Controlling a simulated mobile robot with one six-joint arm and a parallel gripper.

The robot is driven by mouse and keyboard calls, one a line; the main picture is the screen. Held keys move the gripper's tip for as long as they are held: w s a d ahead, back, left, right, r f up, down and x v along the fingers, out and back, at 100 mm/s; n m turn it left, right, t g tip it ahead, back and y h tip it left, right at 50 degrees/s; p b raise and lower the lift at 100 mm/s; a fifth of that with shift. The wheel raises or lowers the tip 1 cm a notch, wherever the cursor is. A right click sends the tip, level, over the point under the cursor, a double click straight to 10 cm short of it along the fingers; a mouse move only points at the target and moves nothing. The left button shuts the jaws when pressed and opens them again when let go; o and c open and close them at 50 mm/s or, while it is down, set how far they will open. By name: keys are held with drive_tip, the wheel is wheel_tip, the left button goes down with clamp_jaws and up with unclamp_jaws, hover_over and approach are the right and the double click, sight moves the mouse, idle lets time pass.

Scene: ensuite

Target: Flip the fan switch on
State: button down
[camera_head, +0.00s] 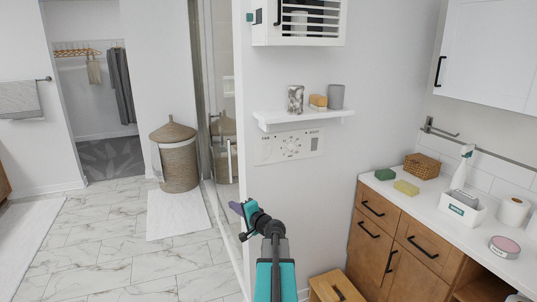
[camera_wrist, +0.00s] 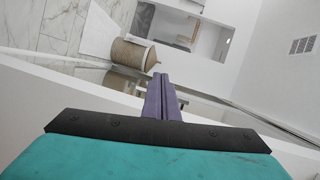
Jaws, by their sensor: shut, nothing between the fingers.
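A white control panel (camera_head: 288,146) is on the white wall, below a small shelf. Which part is the fan switch is too small to tell. My gripper (camera_head: 237,207) is below and left of the panel, apart from it, with its purple fingers pointing left. In the wrist view my gripper (camera_wrist: 160,78) is shut and empty. The panel does not show in the wrist view.
The shelf (camera_head: 303,116) above the panel holds cups and a sponge. A white louvred cabinet (camera_head: 298,24) hangs higher up. A wooden vanity (camera_head: 400,235) stands at the right and a wooden stool (camera_head: 335,288) below. A wicker hamper (camera_head: 178,158) stands left; marble floor there is open.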

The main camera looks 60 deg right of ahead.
drive_tip(key=s+d+r+m+h, duration=0.5)
drive_tip(key=s+d+r+h, duration=0.1)
drive_tip(key=s+d+r, duration=0.7)
drive_tip(key=shift+s+d+r, duration=0.2)
drive_tip(key=shift+d+r, duration=0.2)
drive_tip(key=shift+r, duration=0.45)
drive_tip(key=shift+w, duration=0.15)
drive_tip(key=p, duration=0.5)
approach(266, 148)
drive_tip(key=shift+f+x, duration=0.2)
drive_tip(key=shift+x, duration=1.65)
drive_tip(key=shift+r+p+x, duration=0.2)
drive_tip(key=shift+p+x, duration=0.45)
drive_tip(key=shift+x, duration=0.8)
